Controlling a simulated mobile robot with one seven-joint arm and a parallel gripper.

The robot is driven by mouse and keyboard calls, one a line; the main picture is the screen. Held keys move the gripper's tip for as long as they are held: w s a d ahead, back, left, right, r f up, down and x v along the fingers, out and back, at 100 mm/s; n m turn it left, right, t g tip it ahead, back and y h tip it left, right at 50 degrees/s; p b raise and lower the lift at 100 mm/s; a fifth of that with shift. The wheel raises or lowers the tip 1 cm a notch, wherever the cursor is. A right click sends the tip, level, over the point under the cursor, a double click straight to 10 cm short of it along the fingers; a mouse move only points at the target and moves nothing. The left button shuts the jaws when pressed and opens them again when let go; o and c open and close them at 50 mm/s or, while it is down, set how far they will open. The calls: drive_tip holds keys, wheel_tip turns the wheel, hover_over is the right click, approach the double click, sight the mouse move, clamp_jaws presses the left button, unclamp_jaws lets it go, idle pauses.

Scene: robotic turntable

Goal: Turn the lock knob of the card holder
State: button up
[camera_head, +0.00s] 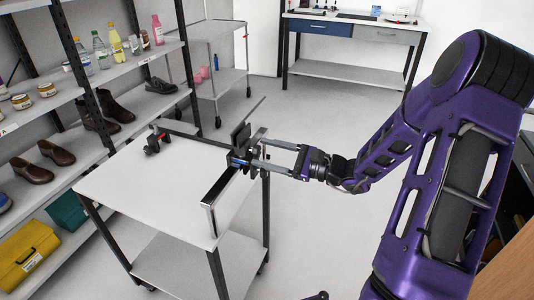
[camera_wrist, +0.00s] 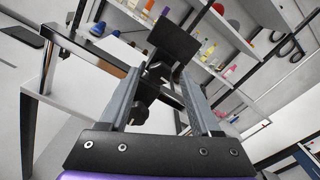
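The card holder (camera_head: 239,157) is a dark clamp-like device on the right edge of a white-topped cart, with a flat black plate standing up from it. In the wrist view its black plate (camera_wrist: 174,40) rises beyond my fingertips. A dark knob (camera_wrist: 138,112), probably the lock knob, shows between my fingers, closer to the left one. My gripper (camera_head: 263,156) reaches the holder from the right, with its fingers apart on either side of its parts. In the wrist view my gripper (camera_wrist: 160,74) is open. I cannot tell whether a finger touches the knob.
A metal bar (camera_head: 222,190) runs along the cart's right edge. A second dark clamp (camera_head: 155,140) sits at the cart's far left. The white cart top (camera_head: 150,185) is mostly clear. Shelves with shoes and bottles (camera_head: 115,43) stand left; a workbench (camera_head: 350,30) stands behind.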

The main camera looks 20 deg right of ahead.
drive_tip(key=shift+s+d, duration=0.1)
drive_tip(key=p+v, duration=0.1)
drive_tip(key=v, duration=1.6)
drive_tip(key=shift+f, duration=0.1)
